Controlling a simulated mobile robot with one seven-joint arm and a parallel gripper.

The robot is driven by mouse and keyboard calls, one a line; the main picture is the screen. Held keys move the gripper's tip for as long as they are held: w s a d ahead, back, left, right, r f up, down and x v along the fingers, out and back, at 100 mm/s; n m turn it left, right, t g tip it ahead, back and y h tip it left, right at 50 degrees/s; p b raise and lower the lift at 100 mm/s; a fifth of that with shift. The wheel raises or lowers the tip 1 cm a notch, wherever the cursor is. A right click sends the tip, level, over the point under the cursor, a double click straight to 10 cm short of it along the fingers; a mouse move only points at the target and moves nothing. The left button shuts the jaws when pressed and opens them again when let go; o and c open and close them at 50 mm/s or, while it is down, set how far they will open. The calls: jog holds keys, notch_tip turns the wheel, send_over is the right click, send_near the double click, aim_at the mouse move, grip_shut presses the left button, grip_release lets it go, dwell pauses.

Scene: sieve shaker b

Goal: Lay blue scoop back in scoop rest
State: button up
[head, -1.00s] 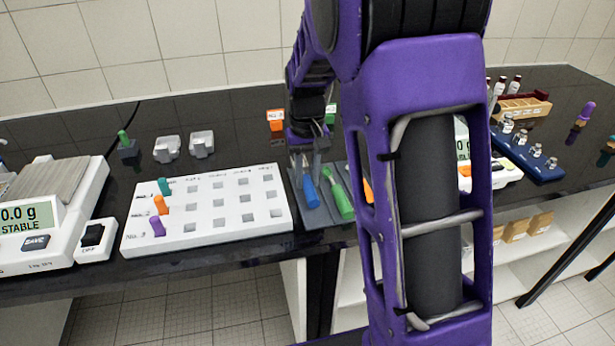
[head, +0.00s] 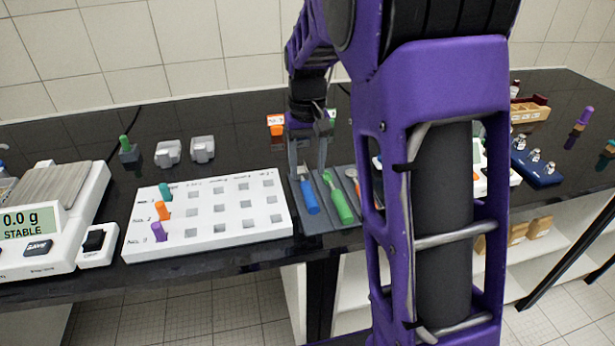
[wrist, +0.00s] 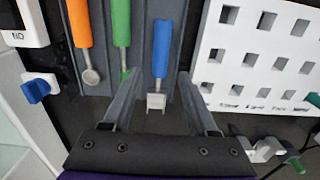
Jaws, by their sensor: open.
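The blue scoop (head: 309,196) lies in the left slot of the grey scoop rest (head: 324,221), beside the green scoop (head: 338,198). In the wrist view the blue scoop (wrist: 161,52) shows its blue handle and a pale square head, lying along its slot. My gripper (head: 308,170) is open over the far end of the rest. In the wrist view the two fingers of my gripper (wrist: 153,85) stand apart on either side of the blue scoop's head, with nothing between them clearly gripped. An orange scoop (wrist: 80,28) lies beyond the green one.
A white board with square holes (head: 205,215) and several coloured pegs stands left of the rest. A balance (head: 45,215) is farther left. Grey blocks (head: 185,151) sit behind the board. A blue weight tray (head: 537,167) is at the right. My arm hides part of the bench.

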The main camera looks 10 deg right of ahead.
aim_at(307, 187)
notch_tip(307, 187, up, 7)
jog(key=p, duration=0.1)
jog(key=shift+r, duration=0.15)
